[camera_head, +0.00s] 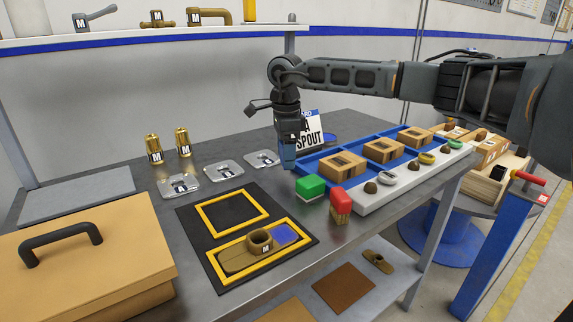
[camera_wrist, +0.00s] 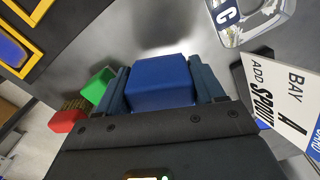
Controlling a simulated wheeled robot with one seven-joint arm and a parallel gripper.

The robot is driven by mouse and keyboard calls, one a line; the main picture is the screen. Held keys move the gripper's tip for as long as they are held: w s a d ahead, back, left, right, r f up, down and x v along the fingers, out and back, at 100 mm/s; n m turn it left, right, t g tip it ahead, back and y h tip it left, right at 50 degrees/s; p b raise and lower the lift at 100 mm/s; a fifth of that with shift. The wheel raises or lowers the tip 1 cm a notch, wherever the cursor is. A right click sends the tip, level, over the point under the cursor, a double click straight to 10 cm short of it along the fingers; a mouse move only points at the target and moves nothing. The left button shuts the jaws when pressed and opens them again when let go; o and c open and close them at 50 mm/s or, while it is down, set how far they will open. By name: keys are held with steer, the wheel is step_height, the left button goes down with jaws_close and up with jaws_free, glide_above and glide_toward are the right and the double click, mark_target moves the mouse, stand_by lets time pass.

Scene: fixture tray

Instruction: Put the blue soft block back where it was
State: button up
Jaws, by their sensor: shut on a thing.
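The blue soft block (camera_wrist: 160,82) sits between the two fingers of my gripper (camera_wrist: 165,88) in the wrist view, and the gripper is shut on it. In the head view my gripper (camera_head: 288,150) points down above the dark table, at the left end of the blue tray (camera_head: 312,160). The fingers largely hide the block there. A green block (camera_head: 310,183) and a red block (camera_head: 341,201) stand on the table in front of the gripper. They also show at the left of the wrist view, green (camera_wrist: 98,85) and red (camera_wrist: 66,121).
A black mat (camera_head: 190,222) has two yellow frames; the nearer holds a brass part (camera_head: 238,260) beside a blue patch (camera_head: 286,234). A sign (camera_head: 309,130) stands behind the gripper. Clear packets (camera_head: 224,170) lie left of it. Brown boxes (camera_head: 384,150) sit in the blue tray.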

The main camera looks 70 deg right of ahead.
steer(key=shift+f, duration=1.85)
steer(key=shift+f, duration=0.1)
steer(key=shift+f, duration=0.15)
steer(key=o, duration=1.1)
step_height(320, 180, up, 12)
steer(key=shift+r, duration=0.25)
